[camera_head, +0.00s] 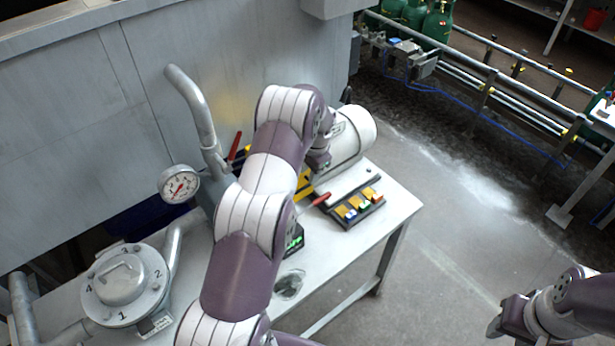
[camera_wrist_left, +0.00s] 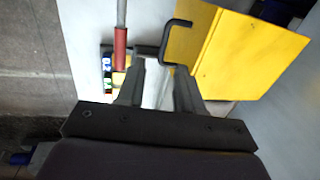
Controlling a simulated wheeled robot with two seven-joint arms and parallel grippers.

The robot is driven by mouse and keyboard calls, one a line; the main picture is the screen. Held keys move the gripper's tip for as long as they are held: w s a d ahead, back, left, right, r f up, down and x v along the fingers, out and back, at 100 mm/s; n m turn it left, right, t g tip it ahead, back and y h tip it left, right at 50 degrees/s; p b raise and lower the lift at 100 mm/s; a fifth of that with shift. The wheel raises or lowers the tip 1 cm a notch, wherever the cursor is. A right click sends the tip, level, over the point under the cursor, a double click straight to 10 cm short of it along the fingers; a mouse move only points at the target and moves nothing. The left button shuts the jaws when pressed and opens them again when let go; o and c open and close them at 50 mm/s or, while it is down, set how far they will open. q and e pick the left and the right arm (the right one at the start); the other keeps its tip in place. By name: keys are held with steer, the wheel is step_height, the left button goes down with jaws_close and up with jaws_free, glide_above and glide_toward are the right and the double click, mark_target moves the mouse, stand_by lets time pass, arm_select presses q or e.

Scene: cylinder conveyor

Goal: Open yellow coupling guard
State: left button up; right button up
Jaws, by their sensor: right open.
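The yellow coupling guard (camera_wrist_left: 240,52) is a folded yellow plate at the upper right of the left wrist view. A black U-shaped handle (camera_wrist_left: 166,36) stands out from its left side. My left gripper (camera_wrist_left: 160,78) is open, its fingers apart just below the handle; I cannot tell if they touch it. In the head view only small patches of the yellow guard (camera_head: 304,186) show behind my left arm, and the left fingers are hidden. My right gripper (camera_head: 506,324) is at the lower right, over the floor, far from the guard.
A red-handled lever (camera_wrist_left: 120,48) stands left of the handle, near a button panel (camera_head: 355,208) on the white table (camera_head: 402,198). A white motor cylinder (camera_head: 355,135), a pressure gauge (camera_head: 178,184) and a round numbered flange (camera_head: 122,285) are also close by.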

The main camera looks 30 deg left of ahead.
mark_target(306, 186)
arm_select(q)
steer(key=f, duration=0.2)
steer(key=w+a+f+p, duration=0.1)
steer(key=f, duration=0.3)
steer(key=shift+w+a+f+p, duration=0.2)
steer(key=shift+w+a+p, duration=0.05)
steer(key=shift+p, duration=0.05)
steer(key=shift+s, duration=0.25)
steer(key=shift+w+f, duration=0.1)
jaws_close()
stand_by(0.7)
